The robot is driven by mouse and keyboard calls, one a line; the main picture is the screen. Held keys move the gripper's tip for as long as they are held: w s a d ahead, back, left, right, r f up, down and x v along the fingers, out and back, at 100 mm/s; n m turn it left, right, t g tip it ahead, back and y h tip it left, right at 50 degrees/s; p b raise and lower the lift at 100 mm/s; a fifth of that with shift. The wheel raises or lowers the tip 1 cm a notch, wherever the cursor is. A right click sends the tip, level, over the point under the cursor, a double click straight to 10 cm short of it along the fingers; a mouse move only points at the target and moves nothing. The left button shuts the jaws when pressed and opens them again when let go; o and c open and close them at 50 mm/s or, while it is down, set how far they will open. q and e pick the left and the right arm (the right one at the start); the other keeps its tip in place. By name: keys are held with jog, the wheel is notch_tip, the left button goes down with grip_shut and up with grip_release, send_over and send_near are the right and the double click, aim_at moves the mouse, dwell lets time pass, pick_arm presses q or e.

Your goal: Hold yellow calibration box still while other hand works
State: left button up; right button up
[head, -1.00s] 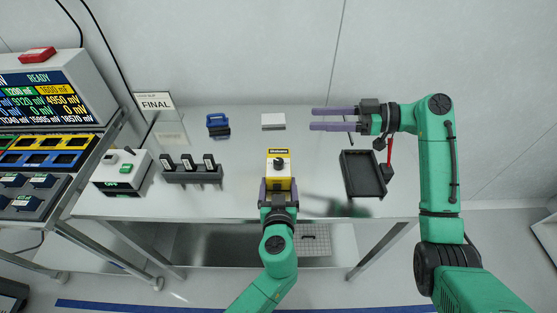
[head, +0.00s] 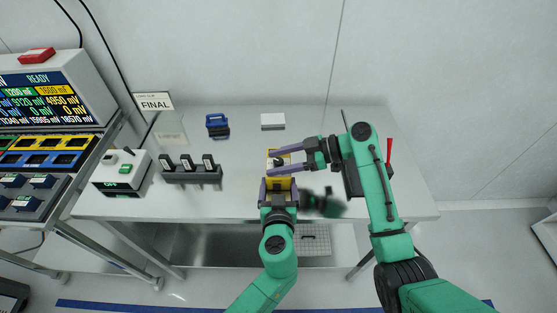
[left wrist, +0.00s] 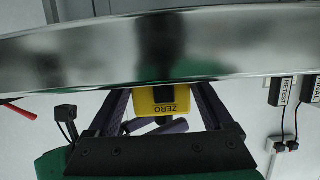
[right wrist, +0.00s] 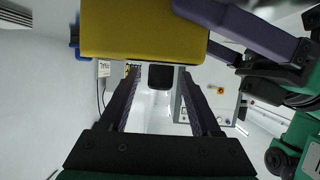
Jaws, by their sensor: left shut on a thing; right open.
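The left wrist view shows the box (left wrist: 165,100) between the fingers, with a ZERO label. My right gripper (head: 272,161) is open, its fingers reaching over the box from the right. In the right wrist view the box (right wrist: 140,30) is close at the top, and a dark knob (right wrist: 160,77) shows between the open fingers. I cannot tell whether they touch it.
A black tray (head: 352,183) is partly hidden behind my right arm, with a red-handled tool (head: 389,150) beside it. A rack of several black pieces (head: 192,175), a white switch box (head: 121,172), a blue item (head: 217,125) and a white block (head: 272,121) stand left and back.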

jog(key=shift+c, duration=0.2)
grip_shut()
jog(key=shift+m+t, duration=0.3)
jog(key=m+t+h, duration=0.1)
jog(key=m+t, duration=0.1)
jog(key=t, duration=0.1)
jog(key=m+t+h, duration=0.1)
jog(key=m+t, duration=0.1)
jog(key=m, duration=0.1)
jog(key=shift+s+f+t, duration=0.1)
jog(key=shift+f+t, duration=0.05)
jog(key=shift+t, duration=0.25)
jog(key=m+t+h, duration=0.2)
jog(key=m+t, duration=0.1)
jog(key=shift+m+h, duration=0.3)
jog(key=shift+m+t+h, duration=0.8)
jog(key=shift+m+h, duration=0.4)
jog(key=shift+m, duration=0.1)
jog(key=shift+h, duration=0.3)
